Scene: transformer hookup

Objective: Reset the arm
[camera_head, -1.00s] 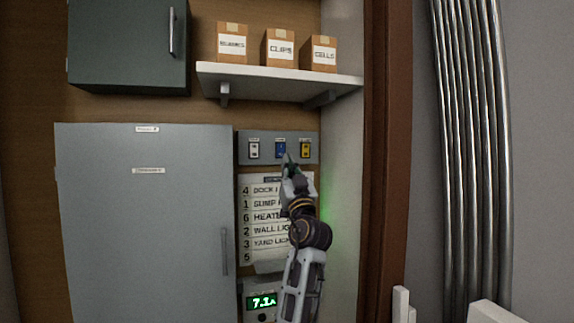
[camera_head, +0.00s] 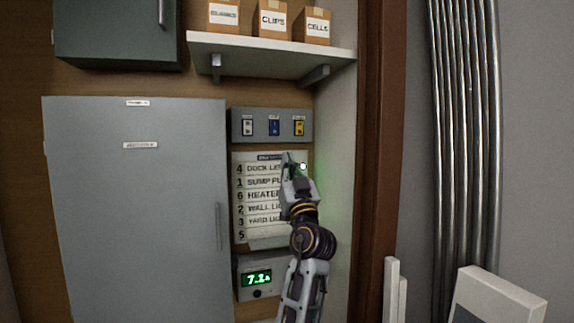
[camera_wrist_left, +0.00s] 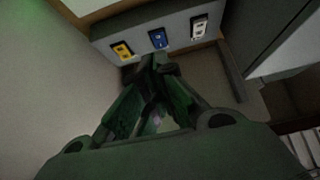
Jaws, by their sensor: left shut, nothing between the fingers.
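My left gripper (camera_head: 292,160) is shut and empty. In the head view it is in front of the upper part of the label chart (camera_head: 262,205), below the grey switch panel. My left arm rises to it from the bottom of the picture. The switch panel (camera_head: 262,119) carries a white switch (camera_head: 248,128), a blue switch (camera_head: 274,128) and a yellow switch (camera_head: 299,128). In the left wrist view the closed fingers (camera_wrist_left: 155,62) point toward the panel, close to the blue switch (camera_wrist_left: 158,39). I cannot tell whether they touch the panel. My right gripper is not in view.
A large closed grey cabinet (camera_head: 140,210) stands left of the chart. A shelf (camera_head: 270,52) with several labelled boxes is above. A meter (camera_head: 256,278) reading about 7.1 sits below the chart. A wall and brown post (camera_head: 380,150) bound the right, with metal conduits (camera_head: 465,130) beyond.

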